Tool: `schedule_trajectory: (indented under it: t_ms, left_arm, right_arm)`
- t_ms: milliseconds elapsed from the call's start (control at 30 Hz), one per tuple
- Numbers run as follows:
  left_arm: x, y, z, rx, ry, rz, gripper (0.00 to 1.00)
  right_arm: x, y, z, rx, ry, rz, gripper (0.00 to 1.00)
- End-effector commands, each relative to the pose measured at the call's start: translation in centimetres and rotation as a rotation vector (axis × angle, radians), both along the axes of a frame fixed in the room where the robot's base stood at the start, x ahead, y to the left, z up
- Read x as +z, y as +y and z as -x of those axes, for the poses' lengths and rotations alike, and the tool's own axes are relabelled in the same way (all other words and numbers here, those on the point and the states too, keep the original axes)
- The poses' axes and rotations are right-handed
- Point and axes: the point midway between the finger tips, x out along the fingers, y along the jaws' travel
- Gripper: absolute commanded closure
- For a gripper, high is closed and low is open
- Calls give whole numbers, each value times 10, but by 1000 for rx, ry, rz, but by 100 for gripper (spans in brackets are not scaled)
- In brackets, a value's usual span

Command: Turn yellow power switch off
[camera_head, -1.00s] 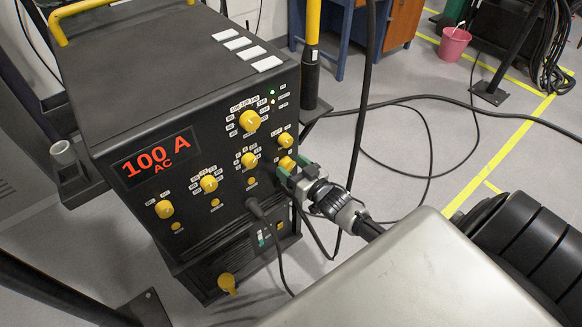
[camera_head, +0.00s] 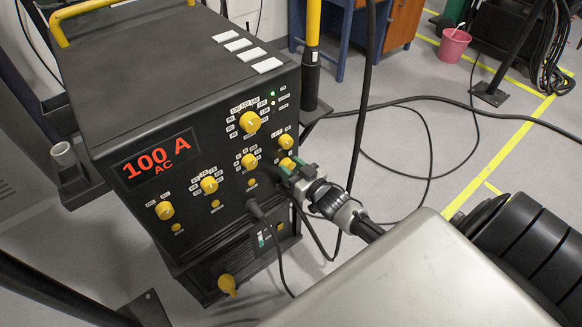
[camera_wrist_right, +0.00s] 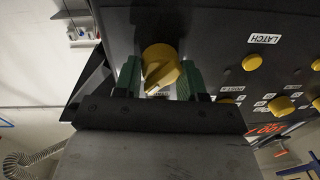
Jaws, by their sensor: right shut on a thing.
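The dark power unit (camera_head: 120,110) stands at the left with a lit red "100 A AC" display (camera_head: 155,160) and a green light at its upper right. Several yellow knobs sit on its front. My right gripper (camera_head: 292,172) is at the right edge of that front, shut on a yellow knob (camera_wrist_right: 162,68). In the wrist view the knob sits between the green finger pads, its raised grip tilted. My left gripper is not in view.
A black plug and cable (camera_head: 258,210) come out of the front just left of my gripper. A dark hanging cable (camera_head: 365,100) passes behind my right arm. Other yellow knobs (camera_head: 286,141) are close by. A pink bucket (camera_head: 454,46) stands on the open floor.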

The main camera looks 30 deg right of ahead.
Motion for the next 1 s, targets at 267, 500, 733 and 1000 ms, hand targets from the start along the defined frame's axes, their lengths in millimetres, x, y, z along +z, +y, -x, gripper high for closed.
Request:
schedule_trajectory:
  t_ms: [267, 500, 733, 1000]
  left_arm:
    - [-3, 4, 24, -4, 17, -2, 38]
    - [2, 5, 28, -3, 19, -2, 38]
    - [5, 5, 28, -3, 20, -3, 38]
    - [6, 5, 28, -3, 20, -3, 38]
  right_arm:
    - [1, 1, 0, 0, -13, 167, 83]
    - [1, 2, 0, 0, -31, 389, 83]
    - [1, 3, 0, 0, -47, 609, 83]
    - [-1, 4, 0, 0, -68, 865, 83]
